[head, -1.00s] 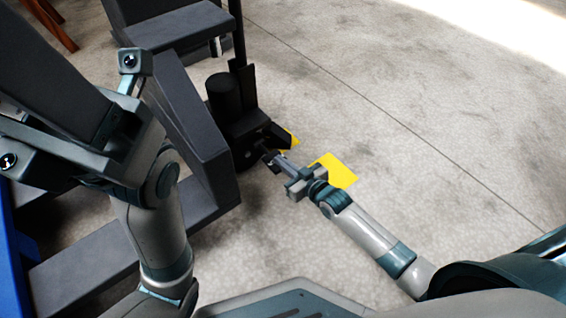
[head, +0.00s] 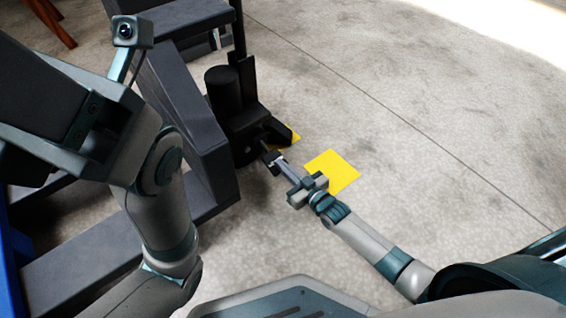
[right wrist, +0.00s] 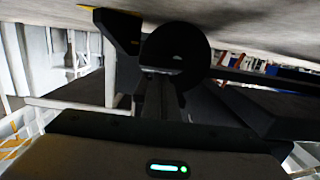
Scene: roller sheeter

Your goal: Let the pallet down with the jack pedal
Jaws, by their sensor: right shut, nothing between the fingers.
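The black pallet jack (head: 223,92) stands upright left of centre in the head view, with its round pump body and mast. A dark lever-like part (head: 276,132), perhaps the pedal, sticks out at its low right side. My right gripper (head: 271,157) is shut and empty, its tips close to the jack's foot; I cannot tell whether they touch it. In the right wrist view, a black round part (right wrist: 176,55) lies just beyond the fingers. My left arm fills the left side of the head view; its fingers are out of view. No clearly recognisable pallet shows.
A dark grey frame (head: 196,125) stands close along the jack's left side. A yellow floor patch (head: 332,171) lies right of my right gripper. Brown wooden legs (head: 50,20) show at top left. The concrete floor to the right is clear.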

